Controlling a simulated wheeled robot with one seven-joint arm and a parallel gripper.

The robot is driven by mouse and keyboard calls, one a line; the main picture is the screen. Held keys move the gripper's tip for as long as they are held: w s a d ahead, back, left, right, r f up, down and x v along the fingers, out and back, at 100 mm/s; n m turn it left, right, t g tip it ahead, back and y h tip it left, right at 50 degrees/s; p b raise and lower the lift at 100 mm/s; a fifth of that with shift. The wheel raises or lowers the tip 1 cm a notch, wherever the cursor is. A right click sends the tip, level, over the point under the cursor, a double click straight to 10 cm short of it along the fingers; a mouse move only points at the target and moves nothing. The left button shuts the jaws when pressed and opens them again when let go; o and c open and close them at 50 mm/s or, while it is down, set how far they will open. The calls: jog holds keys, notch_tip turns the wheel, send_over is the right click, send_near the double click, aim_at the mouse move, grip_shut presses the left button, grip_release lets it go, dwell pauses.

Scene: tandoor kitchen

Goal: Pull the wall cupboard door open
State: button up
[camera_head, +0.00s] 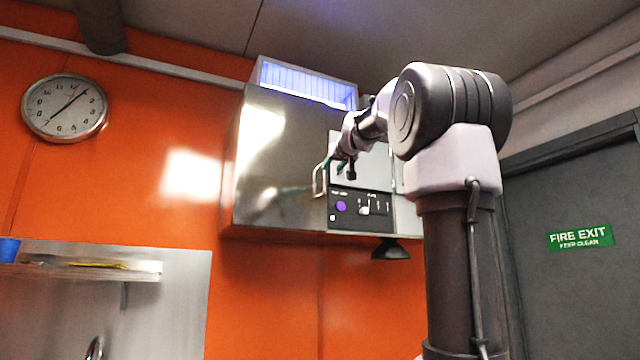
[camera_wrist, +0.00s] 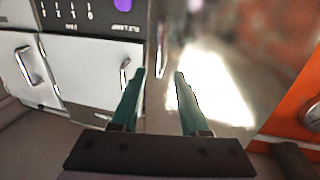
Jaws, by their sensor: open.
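The wall cupboard (camera_head: 275,165) is a shiny steel box high on the orange wall. Its front has two pale doors side by side, both looking shut. Contact cannot be told.
A control panel (camera_head: 360,209) with a purple knob sits below the doors. The second door (camera_wrist: 26,68) has its own handle. A dark lamp-like fitting (camera_head: 391,249) hangs underneath. A clock (camera_head: 64,107), a shelf (camera_head: 80,270) and a fire exit door (camera_head: 575,275) stand clear of my arm.

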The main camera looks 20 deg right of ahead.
jog(key=w, duration=0.1)
send_over(324, 189)
jog(key=shift+w+d+r, duration=0.15)
jog(key=shift+w+r, duration=0.1)
jog(key=shift+w, duration=0.05)
grip_shut()
dwell(1.5)
